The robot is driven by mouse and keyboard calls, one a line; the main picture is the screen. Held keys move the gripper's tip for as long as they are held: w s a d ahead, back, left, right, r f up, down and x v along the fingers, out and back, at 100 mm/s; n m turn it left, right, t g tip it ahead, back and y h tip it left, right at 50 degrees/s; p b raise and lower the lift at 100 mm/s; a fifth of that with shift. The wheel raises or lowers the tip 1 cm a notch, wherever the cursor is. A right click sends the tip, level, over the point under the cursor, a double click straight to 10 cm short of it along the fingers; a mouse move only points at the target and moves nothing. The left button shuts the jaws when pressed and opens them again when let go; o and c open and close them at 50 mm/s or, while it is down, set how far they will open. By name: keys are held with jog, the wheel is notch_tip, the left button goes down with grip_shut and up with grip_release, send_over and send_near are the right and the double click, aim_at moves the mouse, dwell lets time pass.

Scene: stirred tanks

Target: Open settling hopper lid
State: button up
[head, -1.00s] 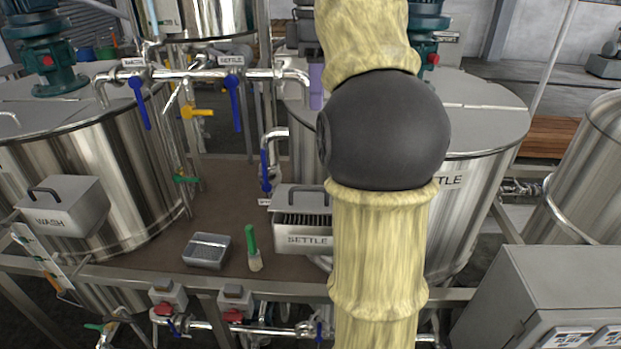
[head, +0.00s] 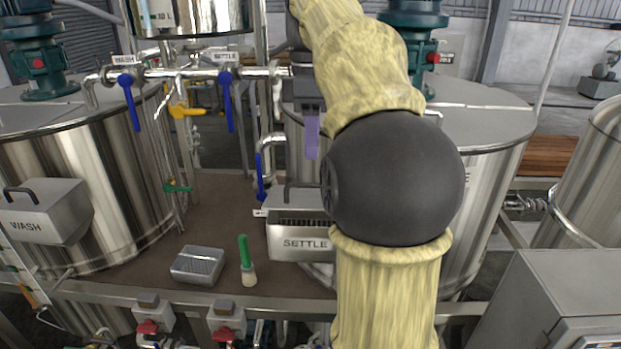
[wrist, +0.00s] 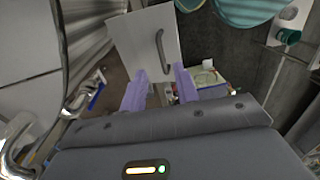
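The settling hopper (head: 298,243) is a grey metal box marked SETTLE, in front of the settle tank. Its lid (head: 276,200) has a dark bar handle, and a dark slotted strip shows beneath the lid's front edge. How far the lid is raised is hard to tell. My arm hides the hopper's right side. My gripper (head: 312,135), with purple fingers, points down above and behind the lid. In the wrist view my gripper (wrist: 160,92) is open and empty. The lid (wrist: 138,42) and its handle (wrist: 161,52) show beyond the fingertips, apart from them.
The wash hopper (head: 45,222) hangs on the left tank. A metal tray (head: 197,265) and a green-handled brush (head: 246,262) are on the brown deck. Blue-handled valves (head: 227,100) and pipes stand close left of my gripper. A grey cabinet (head: 550,300) is at right front.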

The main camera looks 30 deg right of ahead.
jog(key=shift+s+a+f, duration=0.1)
jog(key=shift+f, duration=1.45)
jog(key=shift+s+a+f, duration=0.1)
jog(key=shift+f, duration=1.4)
jog(key=shift+c, duration=0.2)
grip_shut()
jog(key=shift+a, duration=0.1)
jog(key=shift+r, duration=0.2)
